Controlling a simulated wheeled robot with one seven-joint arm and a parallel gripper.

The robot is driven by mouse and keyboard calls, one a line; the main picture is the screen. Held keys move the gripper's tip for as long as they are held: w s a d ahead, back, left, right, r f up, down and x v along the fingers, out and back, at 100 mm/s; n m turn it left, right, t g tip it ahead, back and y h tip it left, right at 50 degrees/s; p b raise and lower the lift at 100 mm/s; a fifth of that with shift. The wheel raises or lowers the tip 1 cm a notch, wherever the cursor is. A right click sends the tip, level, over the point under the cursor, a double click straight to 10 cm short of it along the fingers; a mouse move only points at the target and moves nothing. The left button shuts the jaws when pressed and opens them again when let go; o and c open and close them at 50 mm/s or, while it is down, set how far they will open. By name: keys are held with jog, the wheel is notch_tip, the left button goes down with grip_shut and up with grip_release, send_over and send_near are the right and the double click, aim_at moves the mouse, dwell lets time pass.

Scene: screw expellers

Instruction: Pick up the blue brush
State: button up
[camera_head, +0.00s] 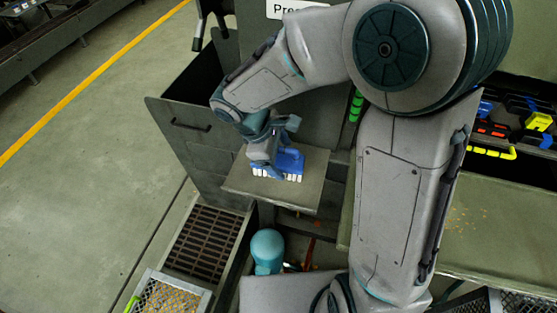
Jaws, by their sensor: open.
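The blue brush (290,162) lies on a small grey-green shelf (240,183), with its white bristles along its near edge. My gripper (266,160) is at the brush, reaching down from above at its left side. Its fingers are small in this view and overlap the brush, so I cannot tell whether they touch it. The jaws are open. Part of the brush is hidden behind my gripper.
A dark open bin (190,95) stands behind and left of the shelf. A floor grate (205,240) and a mesh tray of grain (170,297) lie below left. A bench at right holds tools, including a yellow-handled one (538,121). Open floor lies far left.

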aim_at(287, 149)
jog(key=shift+d+f, duration=0.1)
jog(key=shift+f, duration=0.1)
jog(key=c, duration=1.1)
jog(key=shift+r, duration=0.15)
jog(key=r, duration=0.4)
jog(key=shift+s+d+r, duration=0.1)
jog(key=shift+d, duration=0.1)
jog(key=s+d+r, duration=0.2)
jog(key=d, duration=0.1)
jog(key=s+d+r, duration=0.2)
jog(key=d, duration=0.1)
jog(key=s+d+r+b, duration=0.1)
jog(key=s+d+r, duration=0.1)
jog(key=s+d, duration=0.1)
jog(key=shift+r, duration=0.25)
